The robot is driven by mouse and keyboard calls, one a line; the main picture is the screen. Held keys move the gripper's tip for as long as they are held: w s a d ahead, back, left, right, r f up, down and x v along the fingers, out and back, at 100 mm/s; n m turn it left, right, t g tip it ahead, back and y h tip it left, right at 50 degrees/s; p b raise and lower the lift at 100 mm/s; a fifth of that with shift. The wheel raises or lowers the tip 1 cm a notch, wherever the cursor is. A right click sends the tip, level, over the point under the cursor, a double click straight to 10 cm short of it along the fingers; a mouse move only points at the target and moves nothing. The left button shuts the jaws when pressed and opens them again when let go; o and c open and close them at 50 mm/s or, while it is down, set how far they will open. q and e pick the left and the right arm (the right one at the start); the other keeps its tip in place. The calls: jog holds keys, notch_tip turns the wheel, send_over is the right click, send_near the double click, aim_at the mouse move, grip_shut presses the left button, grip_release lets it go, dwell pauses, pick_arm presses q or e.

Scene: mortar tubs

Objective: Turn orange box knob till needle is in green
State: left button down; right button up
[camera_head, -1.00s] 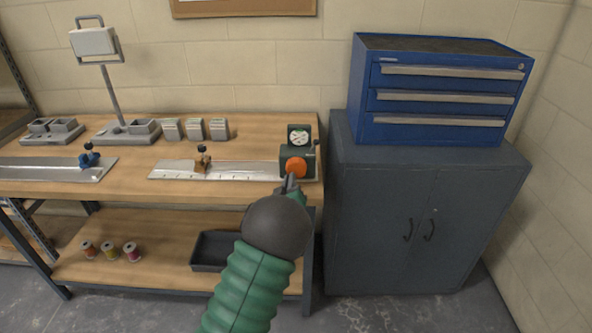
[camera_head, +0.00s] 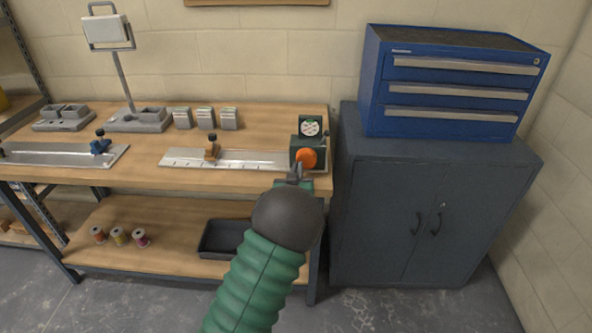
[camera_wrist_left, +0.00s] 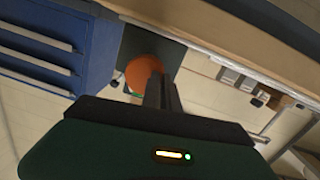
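The orange knob (camera_head: 307,158) is on the front of a dark green box (camera_head: 297,145) at the right end of the workbench. My left gripper (camera_head: 295,172) is just in front of and below the knob. In the left wrist view the fingers (camera_wrist_left: 161,92) look close together and overlap the edge of the orange knob (camera_wrist_left: 142,72). I cannot tell whether they touch it. My right gripper is not in view.
The box sits at the end of a metal rail (camera_head: 240,159) with a small brown clamp (camera_head: 212,148). A grey cabinet (camera_head: 430,210) with a blue drawer chest (camera_head: 450,85) stands close on the right. A black tray (camera_head: 222,240) is on the lower shelf.

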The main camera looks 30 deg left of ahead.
aim_at(304, 156)
pick_arm(q)
jog(key=r+m, duration=0.1)
jog(key=w+r+m, duration=0.1)
jog(key=m, duration=0.1)
jog(key=r+m, duration=0.1)
jog(key=shift+w+d+r+m+p, duration=0.2)
jog(key=shift+w+d+m+p, duration=0.1)
jog(key=shift+w+d+p, duration=0.1)
jog(key=m+p, duration=0.1)
jog(key=m, duration=0.2)
jog(key=shift+s+d, duration=0.1)
jog(key=m+y+p, duration=0.1)
jog(key=m, duration=0.3)
jog(key=shift+d, duration=0.1)
jog(key=shift+d+f+m+g+p, duration=0.1)
jog(key=shift+m+g+p, duration=0.35)
jog(key=shift+m, duration=0.95)
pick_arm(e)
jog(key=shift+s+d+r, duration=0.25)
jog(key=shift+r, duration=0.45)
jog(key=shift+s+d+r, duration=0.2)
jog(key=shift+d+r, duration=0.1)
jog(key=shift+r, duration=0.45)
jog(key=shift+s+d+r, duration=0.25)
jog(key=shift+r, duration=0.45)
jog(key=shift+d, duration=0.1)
pick_arm(q)
jog(key=shift+s, duration=0.1)
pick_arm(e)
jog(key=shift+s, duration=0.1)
